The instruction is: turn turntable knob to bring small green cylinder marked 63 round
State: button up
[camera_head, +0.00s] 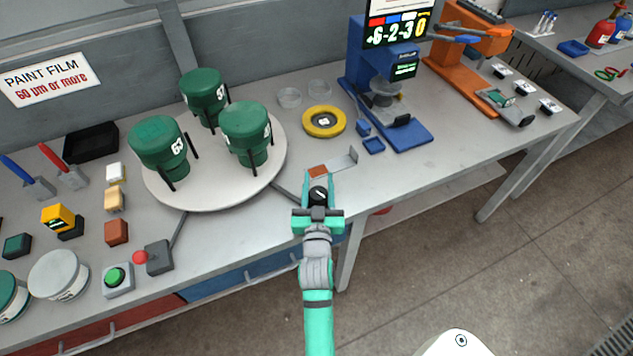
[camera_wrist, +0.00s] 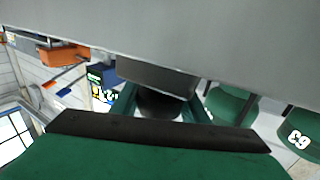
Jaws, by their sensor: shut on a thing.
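A round pale turntable (camera_head: 215,203) carries three dark green cylinders. My gripper (camera_head: 319,186) is at the table's front edge, right of the turntable, shut on the dark knob (camera_head: 318,195). The wrist view shows the knob (camera_wrist: 158,103) between the fingers, its lower part hidden.
A yellow ring (camera_head: 324,122) and clear dishes lie right of the turntable. A blue measuring stand (camera_head: 393,110) and an orange press (camera_head: 465,60) are farther right. Small blocks and a box with a green button (camera_head: 115,278) stand at the left.

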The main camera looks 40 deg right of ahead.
jog(key=shift+s+d, duration=0.1)
jog(key=shift+d, duration=0.15)
jog(key=shift+m+g+h, duration=0.4)
jog(key=shift+a+m+g+h, duration=0.1)
jog(key=shift+m+g+h, duration=0.2)
jog(key=shift+h, duration=0.1)
jog(key=shift+s+f+m+g+h, duration=0.1)
jog(key=shift+s+m+g+h, duration=0.2)
jog(key=shift+m+g+h, duration=0.4)
jog(key=shift+w+g, duration=0.1)
jog(key=shift+g, duration=0.2)
jog(key=shift+d, duration=0.3)
jog(key=shift+a, duration=0.15)
jog(key=shift+m+g+h, duration=0.3)
dwell(0.4)
jog(key=o, duration=1.1)
jog(key=shift+c, duration=0.2)
